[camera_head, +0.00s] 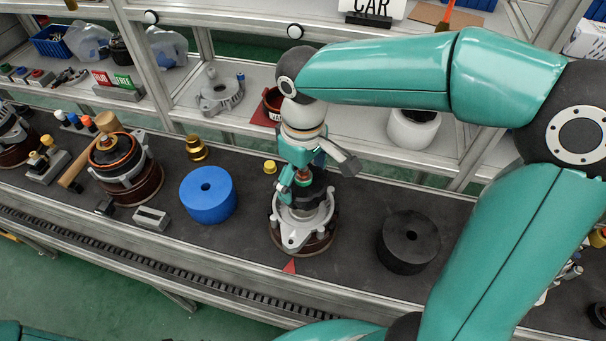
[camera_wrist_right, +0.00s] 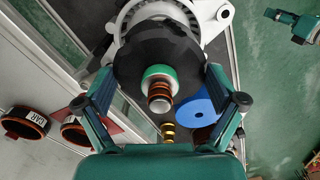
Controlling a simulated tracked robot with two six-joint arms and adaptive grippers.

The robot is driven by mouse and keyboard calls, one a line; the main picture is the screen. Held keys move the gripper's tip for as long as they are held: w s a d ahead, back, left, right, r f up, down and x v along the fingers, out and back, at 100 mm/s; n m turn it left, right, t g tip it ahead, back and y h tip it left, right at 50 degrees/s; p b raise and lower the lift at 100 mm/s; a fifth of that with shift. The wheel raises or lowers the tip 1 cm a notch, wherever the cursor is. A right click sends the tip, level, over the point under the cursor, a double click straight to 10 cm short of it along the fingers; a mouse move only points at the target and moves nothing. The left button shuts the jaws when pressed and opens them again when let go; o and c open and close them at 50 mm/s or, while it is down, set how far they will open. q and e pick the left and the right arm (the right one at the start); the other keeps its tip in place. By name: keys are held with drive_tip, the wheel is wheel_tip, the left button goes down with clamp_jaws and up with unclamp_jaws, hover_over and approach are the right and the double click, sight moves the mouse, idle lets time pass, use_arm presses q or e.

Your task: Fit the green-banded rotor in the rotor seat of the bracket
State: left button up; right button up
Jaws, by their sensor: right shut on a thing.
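The green-banded rotor (camera_wrist_right: 127,66) is a black toothed body with a green band and a copper-ringed shaft pointing at the right wrist camera. My right gripper (camera_wrist_right: 159,80) has its fingers on both sides of the black body and is shut on it. In the head view, my right gripper (camera_head: 303,178) points down with the rotor (camera_head: 318,190) over the silver bracket (camera_head: 298,230). The rotor covers the rotor seat, so I cannot tell how deep it sits. A teal part at the right wrist view's top right looks like my left gripper (camera_wrist_right: 295,24); its jaws are unclear.
A blue cylinder (camera_head: 208,196) stands left of the bracket and a black cylinder (camera_head: 408,243) stands right of it. An assembled unit with a mallet (camera_head: 106,123) is farther left. A brass part (camera_head: 197,148) and a yellow cap (camera_head: 270,167) lie behind. Shelf posts rise behind the bench.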

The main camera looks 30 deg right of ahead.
drive_tip(key=shift+f+b, duration=1.7)
drive_tip(key=shift+f, duration=0.35)
drive_tip(key=o, duration=1.4)
drive_tip(key=shift+o, duration=0.2)
drive_tip(key=shift+s+f, duration=0.1)
drive_tip(key=shift+f, duration=0.1)
wheel_tip(320, 180, up, 12)
drive_tip(key=shift+r, duration=0.15)
